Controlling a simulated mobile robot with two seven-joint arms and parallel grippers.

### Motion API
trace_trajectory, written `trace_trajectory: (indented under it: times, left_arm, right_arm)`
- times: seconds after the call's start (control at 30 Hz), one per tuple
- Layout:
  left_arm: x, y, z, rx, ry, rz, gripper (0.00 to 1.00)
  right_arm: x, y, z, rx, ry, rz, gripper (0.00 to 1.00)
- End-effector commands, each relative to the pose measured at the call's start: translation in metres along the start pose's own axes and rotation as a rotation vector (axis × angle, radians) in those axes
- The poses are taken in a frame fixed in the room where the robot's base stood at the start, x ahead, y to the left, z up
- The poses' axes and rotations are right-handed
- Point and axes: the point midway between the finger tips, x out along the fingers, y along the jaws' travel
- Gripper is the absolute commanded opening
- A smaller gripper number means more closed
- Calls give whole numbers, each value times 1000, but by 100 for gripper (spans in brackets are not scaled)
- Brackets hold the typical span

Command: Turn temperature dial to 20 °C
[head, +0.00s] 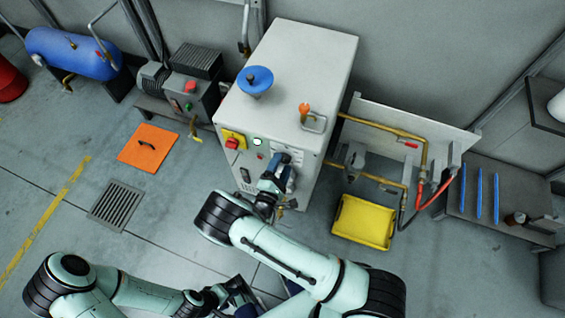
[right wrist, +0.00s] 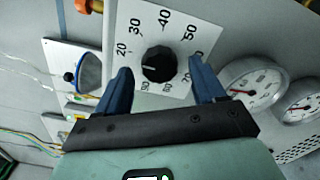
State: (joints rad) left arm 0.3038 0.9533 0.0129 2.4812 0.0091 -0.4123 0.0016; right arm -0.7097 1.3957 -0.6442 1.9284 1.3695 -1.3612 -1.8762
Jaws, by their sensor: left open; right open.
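The temperature dial (right wrist: 159,64) is a black round knob on a white scale plate (right wrist: 175,18) with printed numbers such as 20, 30, 40 and 50. A small pale mark shows on the knob's left side; its exact reading is hard to tell. My right gripper (right wrist: 160,82) is open, its two blue fingers on either side of the knob with visible gaps, apart from it. In the head view my right gripper (head: 278,178) is at the front of the grey cabinet (head: 290,75) and hides the dial. My left gripper (head: 238,298) is open, low at the bottom edge, partly hidden.
Two round gauges (right wrist: 255,86) sit right of the dial. Brass pipes and a yellow tray (head: 363,222) stand right of the cabinet.

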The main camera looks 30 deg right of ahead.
Motion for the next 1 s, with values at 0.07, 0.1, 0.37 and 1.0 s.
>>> trace_trajectory:
  times: [0.07, 0.1, 0.37, 1.0]
  left_arm:
    - [0, 0, 0, 0, 0, 0, 43]
    - [0, 0, 0, 0, 0, 0, 43]
    - [0, 0, 0, 0, -1, 0, 43]
    - [0, 0, 0, 0, -1, 0, 43]
  right_arm:
    - [-16, 0, -1, -3, 5, -1, 69]
    - [-25, 0, -1, -2, 6, 0, 69]
    - [-84, -1, -1, -2, 5, -2, 69]
    - [-120, -1, 1, -3, 1, -2, 69]
